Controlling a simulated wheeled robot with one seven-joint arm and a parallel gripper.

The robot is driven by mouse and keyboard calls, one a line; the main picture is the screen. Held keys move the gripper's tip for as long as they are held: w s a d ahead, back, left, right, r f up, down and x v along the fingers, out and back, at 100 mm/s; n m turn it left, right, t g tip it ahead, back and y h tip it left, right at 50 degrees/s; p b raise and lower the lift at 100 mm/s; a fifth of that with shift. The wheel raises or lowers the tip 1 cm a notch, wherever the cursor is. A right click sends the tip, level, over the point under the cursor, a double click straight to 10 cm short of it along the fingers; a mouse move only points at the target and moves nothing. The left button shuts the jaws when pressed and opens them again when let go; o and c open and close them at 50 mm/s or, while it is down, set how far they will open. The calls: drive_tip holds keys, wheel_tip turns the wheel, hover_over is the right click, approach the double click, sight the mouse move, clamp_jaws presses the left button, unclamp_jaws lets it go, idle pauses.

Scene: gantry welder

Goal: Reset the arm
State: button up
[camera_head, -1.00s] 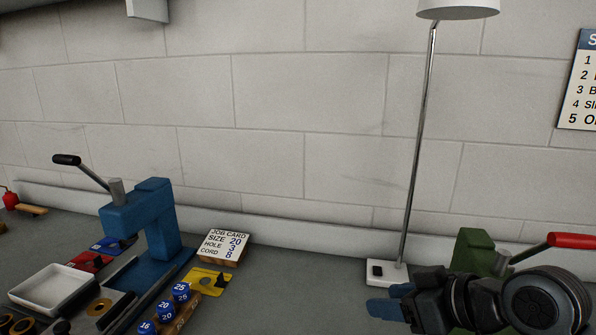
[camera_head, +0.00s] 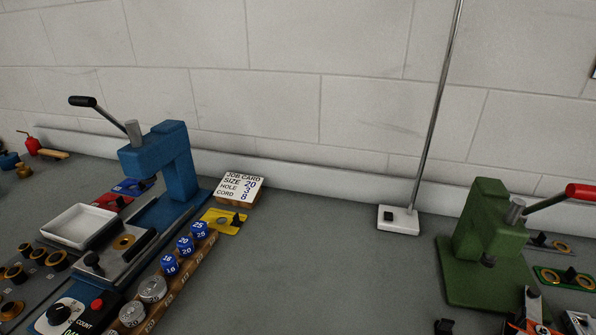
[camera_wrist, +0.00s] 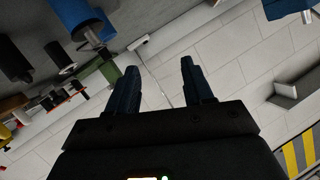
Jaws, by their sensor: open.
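My gripper (camera_wrist: 160,66) shows in the wrist view with its two dark fingers apart. Nothing is between the fingers. Behind them are the tiled wall and, to the left, the worktop with its items, seen at a steep tilt. In the head view I cannot make out my gripper or arm.
In the head view a blue press (camera_head: 178,165) stands left and a green press (camera_head: 487,240) right, each with a raised lever. A lamp base (camera_head: 398,219), job card (camera_head: 240,187) and white tray (camera_head: 79,226) sit on the bench. The bench middle is clear.

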drive_tip(key=s+d+r+n, duration=0.2)
drive_tip(key=s+d, duration=0.1)
drive_tip(key=s, duration=0.5)
drive_tip(key=s+d+r+n, duration=0.2)
drive_tip(key=s+d, duration=0.2)
drive_tip(key=s, duration=0.4)
drive_tip(key=shift+s+d+r+h, duration=0.15)
drive_tip(key=shift+s+d+h, duration=0.15)
drive_tip(key=shift+s, duration=0.1)
